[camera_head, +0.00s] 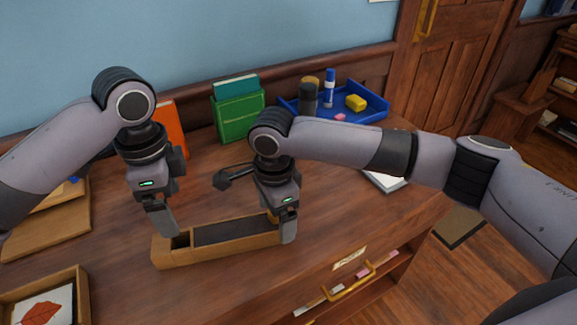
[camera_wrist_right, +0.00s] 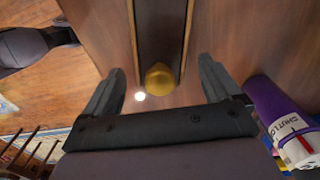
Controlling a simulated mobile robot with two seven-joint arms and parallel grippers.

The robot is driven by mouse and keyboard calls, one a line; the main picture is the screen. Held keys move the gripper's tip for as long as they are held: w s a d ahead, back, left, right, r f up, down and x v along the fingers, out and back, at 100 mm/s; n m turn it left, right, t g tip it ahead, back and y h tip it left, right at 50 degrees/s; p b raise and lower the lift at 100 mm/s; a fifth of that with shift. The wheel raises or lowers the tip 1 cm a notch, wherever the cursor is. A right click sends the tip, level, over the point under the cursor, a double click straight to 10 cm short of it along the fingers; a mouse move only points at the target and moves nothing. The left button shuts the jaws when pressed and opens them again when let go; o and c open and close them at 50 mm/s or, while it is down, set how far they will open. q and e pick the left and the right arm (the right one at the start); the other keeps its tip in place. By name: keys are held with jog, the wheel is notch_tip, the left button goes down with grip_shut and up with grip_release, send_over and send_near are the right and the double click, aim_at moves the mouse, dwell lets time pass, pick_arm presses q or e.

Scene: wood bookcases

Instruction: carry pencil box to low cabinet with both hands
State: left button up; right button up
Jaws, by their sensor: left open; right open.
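The pencil box (camera_head: 222,251) is a long, narrow wooden box with a dark inside, lying on the wood cabinet top near its front edge. My left gripper (camera_head: 165,222) is open at the box's left end, just above or around it; contact cannot be told. My right gripper (camera_head: 283,222) is open at the box's right end. In the right wrist view the dark strip of the box (camera_wrist_right: 162,35) and a round yellow knob (camera_wrist_right: 160,77) at its end show between the open fingers of my right gripper (camera_wrist_right: 165,90). The low cabinet cannot be made out for certain.
A blue tray (camera_head: 372,117) with a marker and a yellow block stands at the back. A green book holder (camera_head: 238,118) and an orange book (camera_head: 171,125) stand behind the box. A framed leaf picture (camera_head: 45,306) lies at front left. Floor shows at right.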

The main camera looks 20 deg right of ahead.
notch_tip(320, 180, up, 11)
jog(key=shift+f, duration=0.15)
dwell(0.5)
